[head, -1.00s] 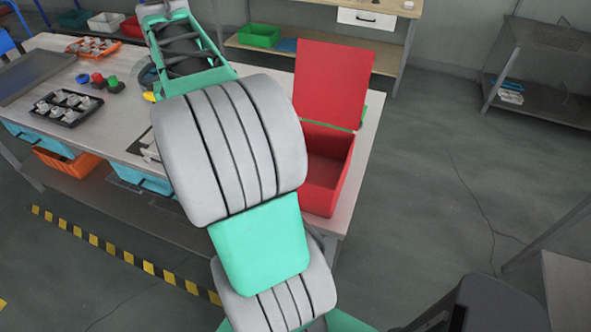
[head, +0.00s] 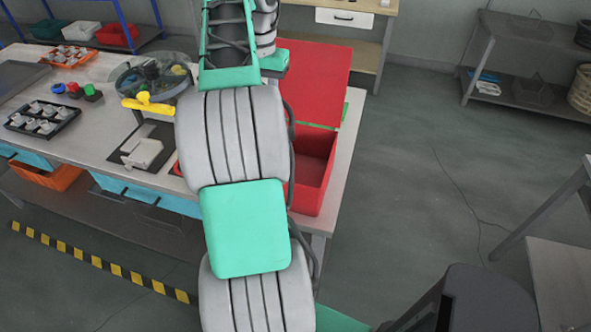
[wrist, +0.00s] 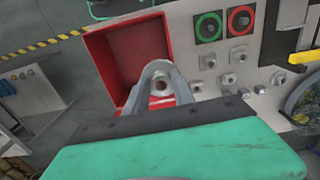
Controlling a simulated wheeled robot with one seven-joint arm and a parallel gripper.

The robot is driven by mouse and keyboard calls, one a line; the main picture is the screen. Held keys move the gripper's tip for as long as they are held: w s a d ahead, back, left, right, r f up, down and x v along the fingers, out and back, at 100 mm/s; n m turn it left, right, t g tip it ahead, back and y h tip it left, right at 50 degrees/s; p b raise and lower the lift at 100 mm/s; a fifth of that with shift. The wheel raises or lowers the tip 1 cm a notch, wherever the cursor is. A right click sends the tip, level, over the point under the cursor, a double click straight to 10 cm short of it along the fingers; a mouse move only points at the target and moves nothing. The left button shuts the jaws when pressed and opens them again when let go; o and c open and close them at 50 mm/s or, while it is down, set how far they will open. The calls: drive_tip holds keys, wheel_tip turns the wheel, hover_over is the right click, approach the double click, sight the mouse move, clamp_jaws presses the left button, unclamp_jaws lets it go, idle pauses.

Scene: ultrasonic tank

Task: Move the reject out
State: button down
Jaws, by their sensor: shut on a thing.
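In the wrist view, my gripper (wrist: 160,72) has its two grey fingers drawn together. It is shut on a small grey metal part (wrist: 161,85), which shows between the fingers and is partly hidden by them. The fingers and part appear in front of the open red box (wrist: 97,52), overlapping its lower right side; their height above it is unclear. In the head view the red box (head: 313,185) stands at the table's right end with its lid (head: 315,80) raised at the back. My arm hides the gripper and the held part there.
Several metal fittings (wrist: 239,54) stand on the table beside the box, near a green ring (wrist: 208,26) and a red ring (wrist: 241,19). A round tank (head: 185,75) with a yellow handle (head: 148,105) and a black tray of parts (head: 17,121) are left of my arm.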

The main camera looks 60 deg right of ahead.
drive_tip(key=s+d+m, duration=0.3)
drive_tip(key=s+d, duration=0.1)
drive_tip(key=s, duration=0.2)
drive_tip(key=f+b, duration=0.1)
drive_tip(key=b, duration=0.1)
drive_tip(key=f+b, duration=0.4)
drive_tip(key=shift+s+f, duration=0.2)
drive_tip(key=shift+s, duration=0.05)
drive_tip(key=c, duration=1)
unclamp_jaws()
wheel_tip(320, 180, up, 8)
drive_tip(key=p, duration=0.7)
drive_tip(key=shift+a+f, duration=0.1)
